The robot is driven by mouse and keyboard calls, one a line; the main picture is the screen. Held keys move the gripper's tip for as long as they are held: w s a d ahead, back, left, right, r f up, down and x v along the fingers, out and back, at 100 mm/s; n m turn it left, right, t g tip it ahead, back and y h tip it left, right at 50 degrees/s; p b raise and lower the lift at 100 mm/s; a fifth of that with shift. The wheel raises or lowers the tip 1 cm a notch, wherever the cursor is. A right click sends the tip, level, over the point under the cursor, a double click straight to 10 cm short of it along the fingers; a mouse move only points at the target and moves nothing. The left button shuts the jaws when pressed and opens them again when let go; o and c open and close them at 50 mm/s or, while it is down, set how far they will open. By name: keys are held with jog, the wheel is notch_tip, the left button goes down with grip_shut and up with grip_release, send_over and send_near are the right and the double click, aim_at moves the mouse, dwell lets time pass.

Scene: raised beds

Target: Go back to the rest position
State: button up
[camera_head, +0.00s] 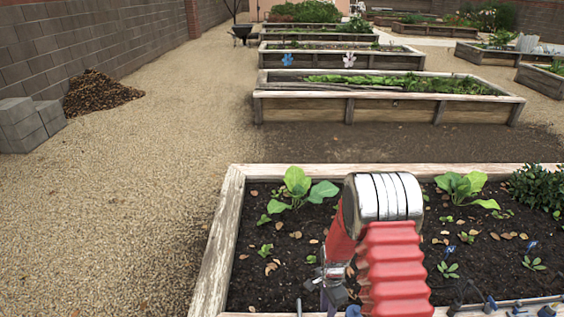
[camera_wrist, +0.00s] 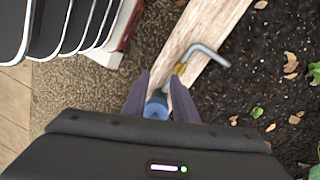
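My gripper (camera_head: 333,290) hangs low over the front part of the near raised bed (camera_head: 217,245) in the head view, partly hidden by my red and silver arm. In the wrist view, my gripper (camera_wrist: 161,85) points down near the bed's wooden rim (camera_wrist: 214,22), with its two dark fingers apart. A small blue round thing (camera_wrist: 155,111) shows in the gap between the fingers. It appears to be below them, but contact is hard to judge.
A bent grey metal piece (camera_wrist: 207,52) lies across the rim just beyond the fingertips. Leafy plants (camera_head: 298,188) grow in the near bed. Small blue parts (camera_head: 490,304) sit along its front edge. A gravel path (camera_head: 140,190) is clear at left; more beds (camera_head: 390,108) stand behind.

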jog(key=s+r+n+t, duration=0.2)
jog(key=s+r+n, duration=0.2)
jog(key=r, duration=1.1)
jog(key=s+r+n+t, duration=0.2)
jog(key=s+r+n, duration=0.3)
jog(key=s+r, duration=0.5)
jog(key=s+r+n+t, duration=0.3)
jog(key=s+r, duration=0.5)
jog(key=r, duration=1.2)
jog(key=shift+d+n, duration=0.2)
jog(key=shift+n, duration=0.7)
